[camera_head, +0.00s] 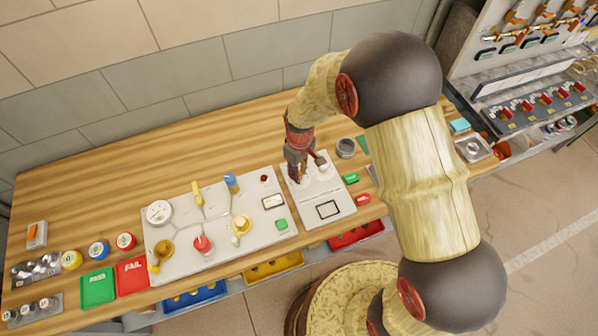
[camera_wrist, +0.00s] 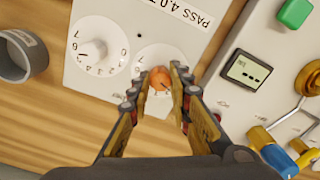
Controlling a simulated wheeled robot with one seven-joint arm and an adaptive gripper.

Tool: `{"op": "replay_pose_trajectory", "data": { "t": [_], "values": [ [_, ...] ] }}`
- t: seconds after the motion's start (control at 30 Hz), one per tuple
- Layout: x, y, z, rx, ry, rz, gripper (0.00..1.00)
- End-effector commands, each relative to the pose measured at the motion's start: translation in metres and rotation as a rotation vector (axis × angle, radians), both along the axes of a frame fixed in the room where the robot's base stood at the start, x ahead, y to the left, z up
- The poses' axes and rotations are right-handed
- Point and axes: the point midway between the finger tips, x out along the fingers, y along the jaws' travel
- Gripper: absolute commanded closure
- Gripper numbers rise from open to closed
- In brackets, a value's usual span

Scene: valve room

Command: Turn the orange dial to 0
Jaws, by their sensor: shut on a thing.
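The orange dial (camera_wrist: 160,77) is a small round knob on a white numbered face in the wrist view. My gripper (camera_wrist: 161,85) has one finger on each side of it and is shut on it. In the head view my gripper (camera_head: 297,168) points down at the far end of the white dial panel (camera_head: 308,190) and hides the orange dial. The orange dial's numbers are mostly covered by my fingers, so its setting cannot be read. A second, white dial (camera_wrist: 98,46) with readable numbers sits left of it in the wrist view.
A larger panel (camera_head: 180,262) with a gauge, valves and a display (camera_wrist: 246,70) lies beside the dial panel. A grey cup (camera_wrist: 20,55) stands close by on the wooden bench (camera_head: 110,150). A label reading "PASS 4.0" (camera_wrist: 175,8) is on the dial panel.

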Motion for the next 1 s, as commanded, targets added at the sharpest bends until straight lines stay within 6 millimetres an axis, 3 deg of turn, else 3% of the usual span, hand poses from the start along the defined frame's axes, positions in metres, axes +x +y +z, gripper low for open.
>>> {"op": "replay_pose_trajectory", "data": {
  "t": [0.5, 1.0],
  "values": [
    [0.0016, 0.0012, 0.0011, 0.001, -0.004, 0.436, 1.0],
    [0.0015, 0.0012, 0.001, 0.001, -0.003, 0.605, 1.0]
  ]
}}
